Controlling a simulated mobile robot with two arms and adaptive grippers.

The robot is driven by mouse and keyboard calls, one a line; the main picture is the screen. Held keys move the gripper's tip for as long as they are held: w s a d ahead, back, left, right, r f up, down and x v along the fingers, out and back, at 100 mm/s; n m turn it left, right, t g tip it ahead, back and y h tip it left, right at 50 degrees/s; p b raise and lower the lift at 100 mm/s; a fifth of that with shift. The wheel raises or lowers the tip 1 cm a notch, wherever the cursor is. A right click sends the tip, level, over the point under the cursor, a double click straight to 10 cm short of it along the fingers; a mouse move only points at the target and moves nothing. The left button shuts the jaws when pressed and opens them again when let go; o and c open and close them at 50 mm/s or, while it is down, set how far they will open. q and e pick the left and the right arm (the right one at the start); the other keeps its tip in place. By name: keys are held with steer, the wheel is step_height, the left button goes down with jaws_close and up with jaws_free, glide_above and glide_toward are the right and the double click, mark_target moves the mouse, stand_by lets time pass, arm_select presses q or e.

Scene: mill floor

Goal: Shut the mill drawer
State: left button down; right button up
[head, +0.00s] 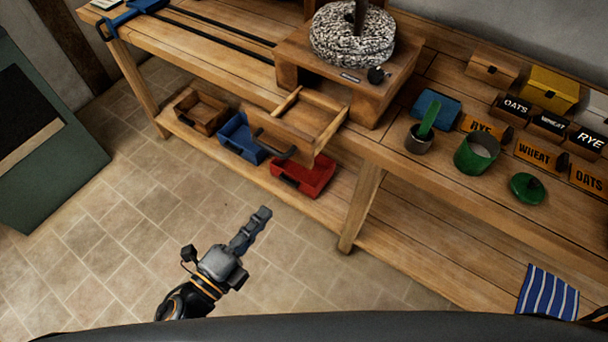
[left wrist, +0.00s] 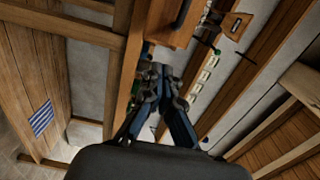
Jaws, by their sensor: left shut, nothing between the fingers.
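The mill drawer (head: 300,122) is a wooden drawer standing pulled out of the mill's wooden base (head: 378,85), with a dark bar handle (head: 272,146) on its front. A speckled round millstone (head: 352,38) sits on top of the base. My left gripper (head: 262,216) is shut and empty, over the tiled floor in front of the bench and apart from the drawer. In the left wrist view the shut fingers (left wrist: 155,75) show below a wooden front with a dark handle (left wrist: 182,14), likely the drawer. My right gripper is not in view.
Brown, blue and red bins (head: 304,176) sit on the lower shelf. The floor (head: 130,220) is clear.

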arm_select(q)
steer(key=p, duration=0.4)
glide_toward(308, 159)
steer(key=x, duration=0.6)
steer(key=shift+s+r, duration=0.1)
steer(key=shift+r, duration=0.1)
steer(key=shift+w+d+f, duration=0.1)
steer(key=shift+w+d, duration=0.3)
steer(key=shift+w, duration=0.05)
